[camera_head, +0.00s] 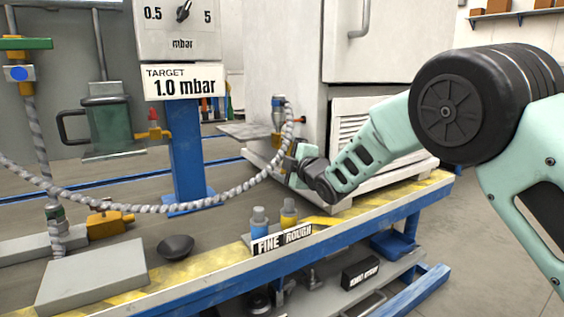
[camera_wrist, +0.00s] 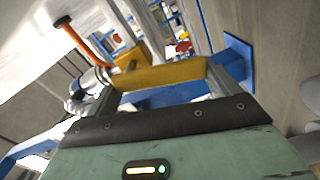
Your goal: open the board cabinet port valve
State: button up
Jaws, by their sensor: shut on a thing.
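The board cabinet (camera_head: 285,60) is the tall pale cabinet at the middle of the head view. In the wrist view, a yellow bar (camera_wrist: 160,77) spans between the fingers of my gripper (camera_wrist: 160,88). I take it as part of the valve handle, but cannot tell surely. An orange-red tube and pale fitting (camera_wrist: 92,75) show at the left.
The braided hose (camera_head: 190,206) sags across the bench. Blue and yellow knobs stand behind the FINE and ROUGH labels (camera_head: 283,240). A blue post (camera_head: 188,150) carries the mbar gauge and TARGET 1.0 mbar sign (camera_head: 184,82).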

jog(key=shift+w+d+f+n+b, duration=0.2)
jog(key=shift+n+b, duration=0.15)
jog(key=shift+n, duration=0.4)
jog(key=shift+w+d+f+n+b, duration=0.15)
jog(key=shift+n+b, duration=0.15)
jog(key=shift+n, duration=0.45)
jog(key=shift+s, duration=0.1)
jog(key=o, duration=1.2)
jog(key=shift+c, duration=0.2)
jog(key=p+v, duration=0.3)
jog(key=v, duration=1.4)
jog(key=shift+d+p, duration=0.25)
jog(key=shift+p, duration=0.15)
jog(key=shift+s, duration=0.15)
